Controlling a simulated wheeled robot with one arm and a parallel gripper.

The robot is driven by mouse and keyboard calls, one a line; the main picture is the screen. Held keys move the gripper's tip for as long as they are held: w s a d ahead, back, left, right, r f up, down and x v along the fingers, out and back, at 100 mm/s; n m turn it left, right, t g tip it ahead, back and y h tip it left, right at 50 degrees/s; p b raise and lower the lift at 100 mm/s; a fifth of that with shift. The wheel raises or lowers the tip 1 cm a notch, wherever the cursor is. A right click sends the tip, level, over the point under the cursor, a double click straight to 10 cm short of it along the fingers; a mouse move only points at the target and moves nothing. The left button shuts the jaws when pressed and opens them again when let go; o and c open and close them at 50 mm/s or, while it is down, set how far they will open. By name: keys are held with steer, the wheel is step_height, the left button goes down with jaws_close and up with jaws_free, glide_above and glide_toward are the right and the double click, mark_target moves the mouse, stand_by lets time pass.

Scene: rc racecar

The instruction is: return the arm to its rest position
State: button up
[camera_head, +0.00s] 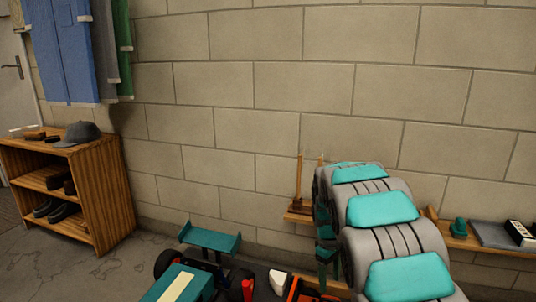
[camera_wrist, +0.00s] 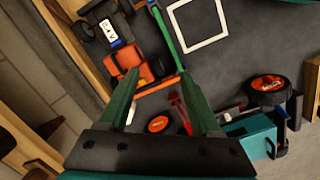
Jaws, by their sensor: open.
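My arm (camera_head: 395,225), grey with teal pads, stands raised at the right of the head view. My gripper (camera_wrist: 160,78) shows in the wrist view with its two green fingers apart, pointing down over the work surface. No object shows held between the fingers. In the head view the gripper is mostly hidden by the arm, and only some green parts show beside it. A teal racecar (camera_head: 180,284) with a rear wing (camera_head: 210,237) stands left of the arm. Part of it shows at the right of the wrist view (camera_wrist: 252,132).
Orange and black parts (camera_wrist: 130,72) lie below the fingers, beside a white square outline (camera_wrist: 198,27) on the dark surface. A shelf (camera_head: 470,240) runs along the wall behind the arm. A wooden cabinet (camera_head: 108,205) with a cap (camera_head: 80,133) stands left.

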steer(key=s+r+m+p, duration=0.2)
steer(key=s+r+m, duration=0.1)
steer(key=s+r, duration=0.7)
steer(key=s+a+r+m+p, duration=0.1)
steer(key=s+r+m, duration=0.1)
steer(key=s, duration=1.3)
steer(key=s+a+r+m+g+y+p, duration=0.1)
steer(key=s+r+m+p, duration=0.1)
steer(key=s, duration=1.3)
steer(key=shift+s+a+r+m+p, duration=0.25)
steer(key=shift+a+r+m+p, duration=0.1)
steer(key=shift+r+m, duration=0.25)
